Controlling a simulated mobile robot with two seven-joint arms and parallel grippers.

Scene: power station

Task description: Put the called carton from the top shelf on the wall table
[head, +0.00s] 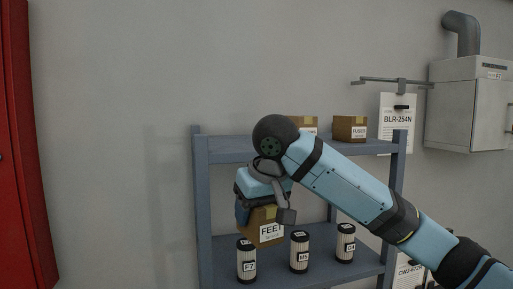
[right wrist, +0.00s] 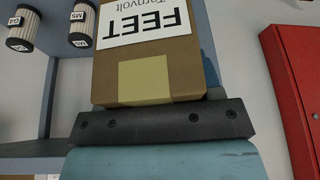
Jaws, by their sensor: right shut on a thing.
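My right gripper (head: 266,205) is shut on a brown carton (head: 262,238) labelled FEET. It holds the carton in front of the blue-grey shelf unit (head: 203,215), below the top board's level. The same carton (right wrist: 150,72) fills the upper middle of the right wrist view, its label upside down, pressed against a dark finger. Two cartons stand on the top shelf: one labelled FUSES (head: 350,128), and another (head: 303,124) partly hidden by my right arm. The wall table is not recognisable in either view. My left gripper is not in view.
Several white cylindrical filters (head: 299,252) stand on the lower shelf, close under the held carton. A red cabinet (head: 22,150) is at the far left. A grey wall box (head: 470,100) with a pipe and a hanging sign (head: 397,120) are at the right.

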